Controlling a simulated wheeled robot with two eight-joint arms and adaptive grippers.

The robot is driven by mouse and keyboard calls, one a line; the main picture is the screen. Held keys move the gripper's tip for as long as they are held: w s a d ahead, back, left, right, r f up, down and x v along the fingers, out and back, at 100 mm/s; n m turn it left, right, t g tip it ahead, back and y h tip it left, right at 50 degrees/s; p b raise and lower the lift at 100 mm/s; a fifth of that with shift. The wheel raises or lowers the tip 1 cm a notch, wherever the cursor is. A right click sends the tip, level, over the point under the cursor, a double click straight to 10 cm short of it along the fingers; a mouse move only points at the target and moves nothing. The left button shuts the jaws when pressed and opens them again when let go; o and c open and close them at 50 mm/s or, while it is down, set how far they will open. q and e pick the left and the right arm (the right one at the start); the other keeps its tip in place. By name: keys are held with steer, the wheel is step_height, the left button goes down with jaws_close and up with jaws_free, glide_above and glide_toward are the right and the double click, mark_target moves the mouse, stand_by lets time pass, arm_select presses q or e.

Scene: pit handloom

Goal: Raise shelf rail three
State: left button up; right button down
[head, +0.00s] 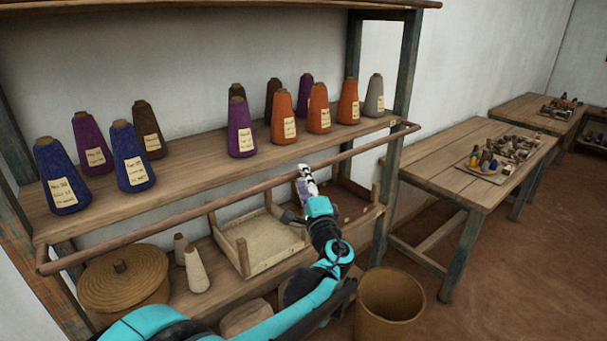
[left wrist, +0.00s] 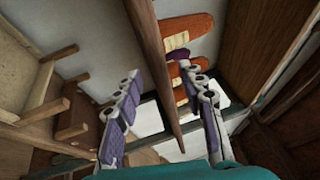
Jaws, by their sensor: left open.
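The wooden shelf rail (head: 200,209) runs along the front of the shelf that holds the yarn cones. In the left wrist view, the rail (left wrist: 154,62) passes between the two spread fingers of my left gripper (left wrist: 163,82). Gaps show on both sides, so the fingers are around the rail without closing on it. The head view hides part of the rail behind the gripper. My right gripper does not show.
Purple, blue, brown, orange and grey yarn cones (head: 240,128) stand on the shelf (head: 195,165) behind the rail. Below are a lidded basket (head: 125,280), a wooden tray (head: 262,245) and small pale cones (head: 196,270). A bin (head: 390,305) stands on the floor. Tables (head: 450,160) are at right.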

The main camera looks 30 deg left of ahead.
arm_select(q)
steer(key=x, duration=0.2)
steer(key=shift+w+a+f, duration=0.15)
steer(key=shift+w+a, duration=0.1)
steer(key=shift+w, duration=0.1)
steer(key=shift+w+a+r+b, duration=0.2)
steer(key=shift+w+a+b, duration=0.05)
steer(key=shift+a+b, duration=0.05)
jaws_close()
